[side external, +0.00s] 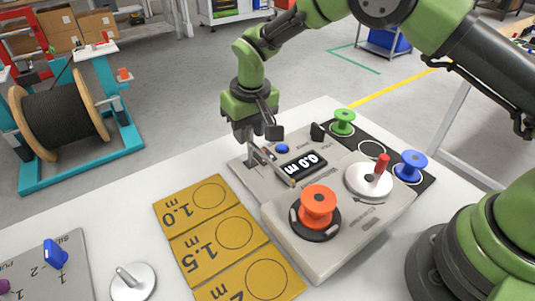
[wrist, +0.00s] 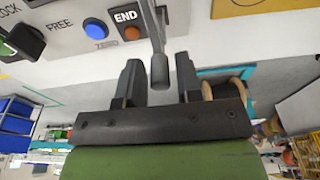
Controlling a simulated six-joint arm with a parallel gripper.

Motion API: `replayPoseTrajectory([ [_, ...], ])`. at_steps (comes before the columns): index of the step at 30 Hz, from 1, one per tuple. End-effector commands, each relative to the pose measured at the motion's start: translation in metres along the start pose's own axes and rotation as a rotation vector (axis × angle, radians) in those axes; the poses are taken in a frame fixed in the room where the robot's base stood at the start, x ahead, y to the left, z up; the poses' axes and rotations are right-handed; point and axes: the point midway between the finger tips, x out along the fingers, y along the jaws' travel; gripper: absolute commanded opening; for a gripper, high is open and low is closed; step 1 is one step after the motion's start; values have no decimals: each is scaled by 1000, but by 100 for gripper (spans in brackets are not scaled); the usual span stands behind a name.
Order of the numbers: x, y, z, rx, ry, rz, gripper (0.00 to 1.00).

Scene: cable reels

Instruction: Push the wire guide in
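A grey metal rod with a rounded end (wrist: 159,72), which looks like the wire guide, sticks out from the grey cable machine (side external: 337,240). My gripper (side external: 259,132) is at the far left end of the machine, pointing down. In the wrist view my gripper (wrist: 158,62) is open, with one dark finger on each side of the rod. A gap shows between the rod and each finger. In the side view a thin rod (side external: 275,166) slants across the machine's top below my gripper; its upper end is partly hidden.
The machine carries an orange reel (side external: 318,206), a silver crank disc with red handle (side external: 369,179), a 0.0 m display (side external: 302,167) and a blue button (side external: 282,148). Green (side external: 343,121) and blue (side external: 411,165) reels stand behind. Yellow length mats (side external: 190,215) lie left.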

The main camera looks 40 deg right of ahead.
Motion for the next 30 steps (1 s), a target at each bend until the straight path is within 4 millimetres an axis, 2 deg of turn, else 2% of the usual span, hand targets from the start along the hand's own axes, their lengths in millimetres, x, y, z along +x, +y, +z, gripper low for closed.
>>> replayPoseTrajectory([
  [1,0,0,0,0,0,0,20],
  [3,0,0,0,0,0,0,4],
  [4,0,0,0,0,0,0,0],
  [9,-1,0,3,-1,0,0,0],
  [19,-6,0,36,0,-1,1,0],
  [20,-6,0,34,0,1,0,25],
  [22,-5,0,34,1,0,0,42],
  [30,-6,0,33,0,0,0,42],
])
